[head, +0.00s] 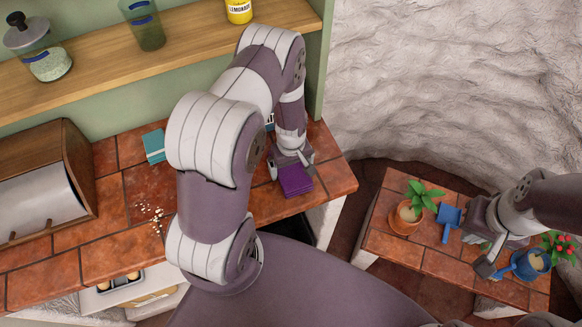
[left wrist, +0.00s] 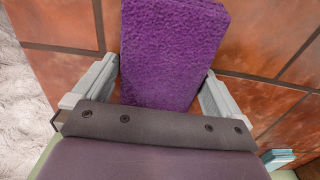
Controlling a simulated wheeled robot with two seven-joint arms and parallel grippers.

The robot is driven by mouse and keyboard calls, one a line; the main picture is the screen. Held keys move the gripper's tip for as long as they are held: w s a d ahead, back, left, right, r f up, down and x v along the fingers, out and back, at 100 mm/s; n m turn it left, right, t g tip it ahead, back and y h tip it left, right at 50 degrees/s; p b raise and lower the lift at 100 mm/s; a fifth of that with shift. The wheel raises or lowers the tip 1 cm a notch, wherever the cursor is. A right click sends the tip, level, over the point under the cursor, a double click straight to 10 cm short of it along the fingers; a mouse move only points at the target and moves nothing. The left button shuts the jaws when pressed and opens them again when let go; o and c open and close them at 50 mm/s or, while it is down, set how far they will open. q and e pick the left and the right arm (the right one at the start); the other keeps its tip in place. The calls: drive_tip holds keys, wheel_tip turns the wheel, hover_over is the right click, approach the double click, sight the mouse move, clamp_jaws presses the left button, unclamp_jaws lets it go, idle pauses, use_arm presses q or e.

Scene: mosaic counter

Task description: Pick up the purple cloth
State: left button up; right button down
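The purple cloth (head: 296,180) lies folded as a thick block on the tiled counter, near its right end. In the left wrist view the cloth (left wrist: 175,50) fills the space between my left gripper's fingers and reaches beyond them. My left gripper (head: 291,163) is low over the counter at the cloth. Its fingers (left wrist: 160,85) stand wide apart, one close along each side of the cloth; I see no clear squeeze. My right gripper (head: 478,254) is over the small tiled table, its fingers seemingly apart and empty, beside a blue watering can (head: 530,264).
A teal block (head: 154,146) lies on the counter farther left, by a wooden bread box (head: 45,180) and scattered crumbs (head: 152,215). A shelf (head: 170,52) with jars runs above. The small table holds a potted plant (head: 404,217) and a blue scoop (head: 448,219).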

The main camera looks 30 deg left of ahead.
sight(291, 167)
use_arm(q)
drive_tip(key=c, duration=0.5)
drive_tip(key=shift+s+a+r, duration=0.1)
drive_tip(key=shift+s, duration=0.15)
drive_tip(key=shift+c, duration=0.4)
drive_tip(key=shift+w+r, duration=0.15)
drive_tip(key=shift+r, duration=0.2)
wheel_tip(291, 167, up, 3)
drive_tip(key=shift+f+b, duration=0.2)
drive_tip(key=shift+b, duration=0.55)
drive_tip(key=s+d+r+b, duration=0.2)
drive_tip(key=s+d+r, duration=0.5)
drive_tip(key=d, duration=0.2)
drive_tip(key=shift+s+r, duration=0.35)
drive_tip(key=shift+s, duration=0.05)
drive_tip(key=o, duration=0.5)
drive_tip(key=c, duration=0.4)
drive_tip(key=shift+o, duration=0.2)
drive_tip(key=shift+a, duration=0.15)
use_arm(e)
drive_tip(key=f, duration=0.3)
drive_tip(key=shift+s+f, duration=0.2)
drive_tip(key=shift+f, duration=0.05)
